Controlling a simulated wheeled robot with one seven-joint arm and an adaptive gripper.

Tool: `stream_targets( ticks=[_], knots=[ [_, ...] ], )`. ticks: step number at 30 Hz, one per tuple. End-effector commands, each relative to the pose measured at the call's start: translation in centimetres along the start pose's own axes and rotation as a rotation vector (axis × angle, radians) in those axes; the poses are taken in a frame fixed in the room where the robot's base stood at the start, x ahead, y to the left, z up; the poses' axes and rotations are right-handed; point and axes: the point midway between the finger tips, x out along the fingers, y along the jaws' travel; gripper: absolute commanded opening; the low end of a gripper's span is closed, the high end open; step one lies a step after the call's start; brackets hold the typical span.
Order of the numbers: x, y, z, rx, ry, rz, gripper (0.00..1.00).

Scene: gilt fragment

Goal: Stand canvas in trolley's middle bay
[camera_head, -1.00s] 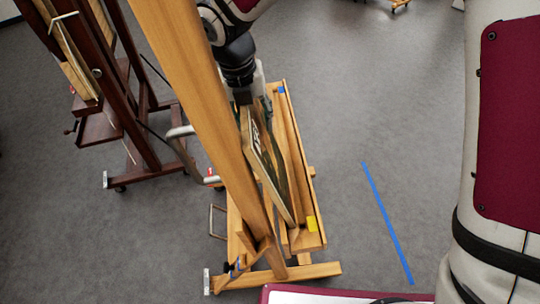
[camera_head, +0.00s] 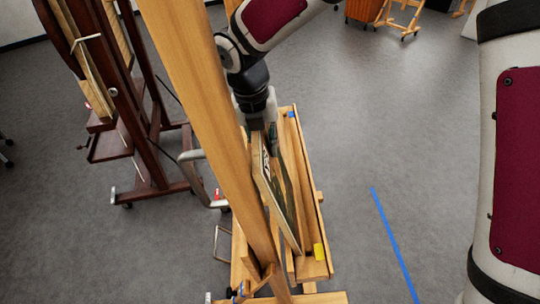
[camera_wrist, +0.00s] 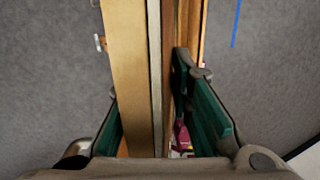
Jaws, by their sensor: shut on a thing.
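The canvas (camera_head: 279,205) is a thin panel with a pale wooden edge and a dark painted face turned right. In the head view it stands on edge, leaning a little, over the wooden trolley (camera_head: 314,268). My gripper (camera_head: 262,124) is shut on its far upper end. In the wrist view the gripper's green-padded fingers (camera_wrist: 160,105) stand either side of narrow wooden edges. The trolley's rail on the right carries blue and yellow marks. A thick wooden post hides part of the canvas and trolley. I cannot tell which bay the canvas's lower edge is in.
The wooden post (camera_head: 190,90) rises close on the left of the canvas and my gripper. A dark easel (camera_head: 145,150) stands further left. A blue floor line (camera_head: 395,245) lies to the right on clear grey floor. Orange and wooden furniture stands far back.

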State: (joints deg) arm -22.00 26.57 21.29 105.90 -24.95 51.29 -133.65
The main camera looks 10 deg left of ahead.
Motion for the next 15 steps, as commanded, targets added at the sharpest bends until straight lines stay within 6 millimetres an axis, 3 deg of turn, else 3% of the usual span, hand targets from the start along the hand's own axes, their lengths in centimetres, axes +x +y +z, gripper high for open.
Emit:
stream_targets(
  ticks=[15],
  knots=[
    [-3.6, -0.2, 0.4, 0.006, -0.006, 0.010, 0.00]
  ],
)
